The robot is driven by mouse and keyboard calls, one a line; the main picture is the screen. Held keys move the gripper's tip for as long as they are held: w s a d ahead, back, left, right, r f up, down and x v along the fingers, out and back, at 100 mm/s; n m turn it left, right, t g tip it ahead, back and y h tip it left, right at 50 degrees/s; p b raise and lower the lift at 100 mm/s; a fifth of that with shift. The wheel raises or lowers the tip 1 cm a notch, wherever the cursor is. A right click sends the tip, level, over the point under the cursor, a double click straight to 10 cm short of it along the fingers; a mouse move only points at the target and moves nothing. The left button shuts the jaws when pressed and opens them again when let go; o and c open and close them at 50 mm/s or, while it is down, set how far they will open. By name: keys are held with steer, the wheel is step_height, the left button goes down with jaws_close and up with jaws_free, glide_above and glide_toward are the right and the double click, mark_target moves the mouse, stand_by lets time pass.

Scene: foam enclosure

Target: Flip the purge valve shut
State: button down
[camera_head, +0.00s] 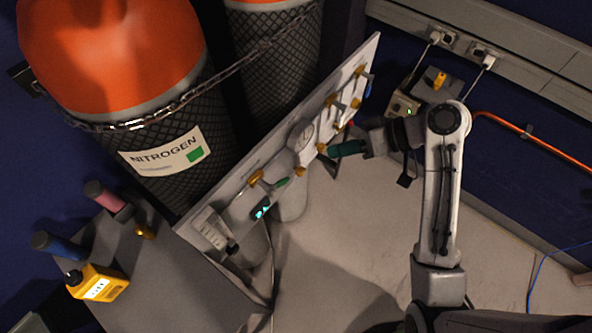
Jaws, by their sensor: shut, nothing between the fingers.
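A pale valve panel (285,150) stands tilted across the middle of the view, with several brass valves and fittings along its face. A brass valve with a green lever (281,184) sits on its lower left half. Small red (350,124) and blue (368,90) parts show on its upper right half. I cannot read any label marking the purge valve. My gripper (345,149) is shut and empty, reaching in from the right with its dark green end close to a brass fitting at the panel's middle. I cannot tell whether it touches. The fingertips are small and partly hidden.
Two orange-topped cylinders, one labelled nitrogen (165,150), stand behind the panel, held by a chain (180,98). A small device box (403,106) and wall sockets (440,38) are at upper right.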

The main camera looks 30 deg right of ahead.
steer(key=s+f+p+x, duration=0.1)
steer(key=s+x, duration=0.1)
steer(key=x, duration=1.1)
steer(key=shift+s+a+f+p, duration=0.3)
steer(key=shift+p, duration=0.05)
